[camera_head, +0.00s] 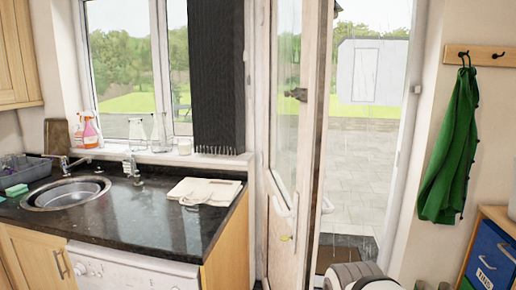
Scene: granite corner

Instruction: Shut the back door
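The back door (284,140) is white with a tall glass pane and stands open, turned steeply away from the plane of the doorway. Its edge faces towards me. A white handle (294,208) sits at mid height, with a small yellowish lock piece (284,238) below it. The open doorway (365,190) to its right shows a paved yard. A rounded white and dark grey part at the bottom edge, in front of the doorway, looks like part of my arm. My gripper's fingers are not visible.
A green cloth (452,150) hangs from a hook rail (485,55) at right, above a wooden unit with a blue box (491,257). A dark mat (350,242) lies in the doorway.

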